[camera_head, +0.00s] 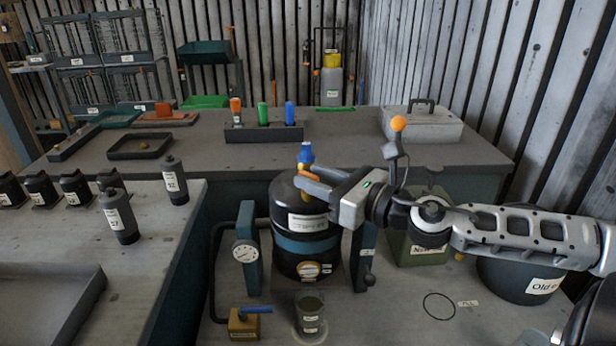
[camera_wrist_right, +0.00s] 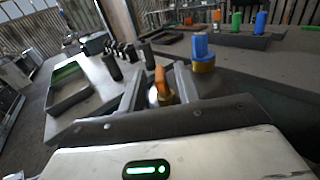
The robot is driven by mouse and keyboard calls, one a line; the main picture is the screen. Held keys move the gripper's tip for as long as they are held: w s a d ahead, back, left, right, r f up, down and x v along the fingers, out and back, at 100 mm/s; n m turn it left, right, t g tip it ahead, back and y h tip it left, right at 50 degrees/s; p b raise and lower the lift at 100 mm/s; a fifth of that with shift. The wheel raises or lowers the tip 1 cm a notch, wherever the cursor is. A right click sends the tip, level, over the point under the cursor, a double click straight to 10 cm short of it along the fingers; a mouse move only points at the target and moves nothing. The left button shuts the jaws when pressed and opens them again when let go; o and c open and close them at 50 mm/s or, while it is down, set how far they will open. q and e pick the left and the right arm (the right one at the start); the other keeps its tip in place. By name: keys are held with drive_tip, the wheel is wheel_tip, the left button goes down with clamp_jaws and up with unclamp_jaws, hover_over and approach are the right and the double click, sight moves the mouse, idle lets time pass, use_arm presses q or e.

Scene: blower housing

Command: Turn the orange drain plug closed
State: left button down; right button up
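The orange drain plug (camera_head: 309,175) shows at the top of the black canister-like housing (camera_head: 306,245), partly hidden by my right gripper. In the wrist view the orange plug (camera_wrist_right: 160,82) stands on a brass-coloured base between the two fingers. My right gripper (camera_head: 312,183) reaches in from the right at the top of the housing. In the wrist view its fingers (camera_wrist_right: 160,78) are apart, one on each side of the plug, with gaps showing. I cannot tell whether either finger touches it. My left gripper is not in view.
A blue-capped brass fitting (camera_head: 306,155) stands close behind the plug. A pressure gauge (camera_head: 245,251) is left of the housing, and a blue-handled valve (camera_head: 257,310) and small cup (camera_head: 310,314) stand in front. A green container (camera_head: 425,245) and dark bucket (camera_head: 520,282) are right.

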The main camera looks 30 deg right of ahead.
drive_tip(key=shift+x, duration=1)
drive_tip(key=shift+r, duration=0.1)
clamp_jaws()
